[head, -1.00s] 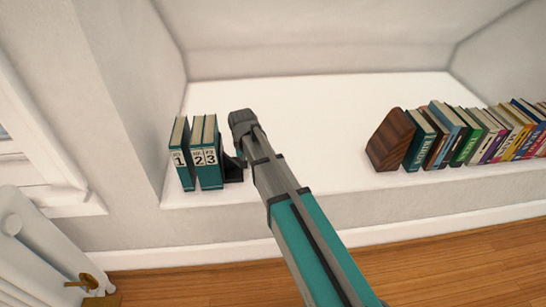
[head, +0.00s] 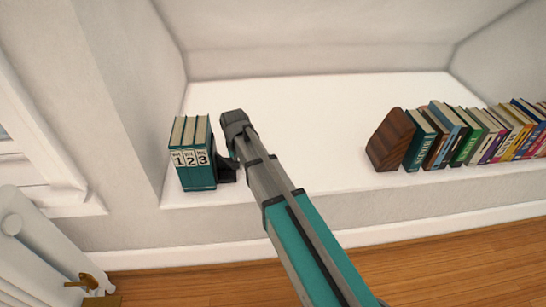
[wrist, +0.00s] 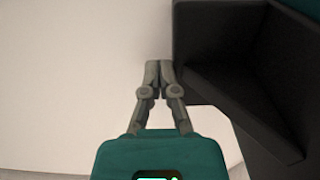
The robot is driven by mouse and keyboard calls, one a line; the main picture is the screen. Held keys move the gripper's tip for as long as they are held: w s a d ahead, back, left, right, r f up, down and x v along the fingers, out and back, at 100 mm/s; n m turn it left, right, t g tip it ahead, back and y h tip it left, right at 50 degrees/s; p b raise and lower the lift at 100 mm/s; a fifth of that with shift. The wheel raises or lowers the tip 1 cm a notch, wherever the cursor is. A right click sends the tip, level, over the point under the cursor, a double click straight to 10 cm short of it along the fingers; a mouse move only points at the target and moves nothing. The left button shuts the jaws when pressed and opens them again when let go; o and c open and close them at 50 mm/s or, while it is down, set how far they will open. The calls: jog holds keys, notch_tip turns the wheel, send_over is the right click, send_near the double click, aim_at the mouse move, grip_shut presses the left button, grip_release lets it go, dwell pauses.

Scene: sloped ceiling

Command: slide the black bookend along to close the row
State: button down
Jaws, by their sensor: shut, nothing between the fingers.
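The black bookend (head: 227,170) stands on the white ledge at the right end of three teal books (head: 197,172) numbered 1, 2 and 3. The books stand upright, side by side, with no visible gap between them. My gripper (wrist: 158,68) is shut and empty. In the wrist view its fingertips are at the left edge of the black bookend (wrist: 245,75), close against it; whether they touch I cannot tell. In the head view my arm hides part of the bookend's right side, and the fingertips are hidden.
The white ledge (head: 310,120) is bare between my arm and a wooden bookend (head: 389,140) on the right. A row of coloured books (head: 465,135) stands beyond that bookend. A wall (head: 130,100) rises left of the numbered books.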

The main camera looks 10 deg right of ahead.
aim_at(222, 168)
jog(key=shift+a, duration=4.05)
jog(key=shift+d, duration=1.1)
notch_tip(222, 168, up, 10)
jog(key=p, duration=1)
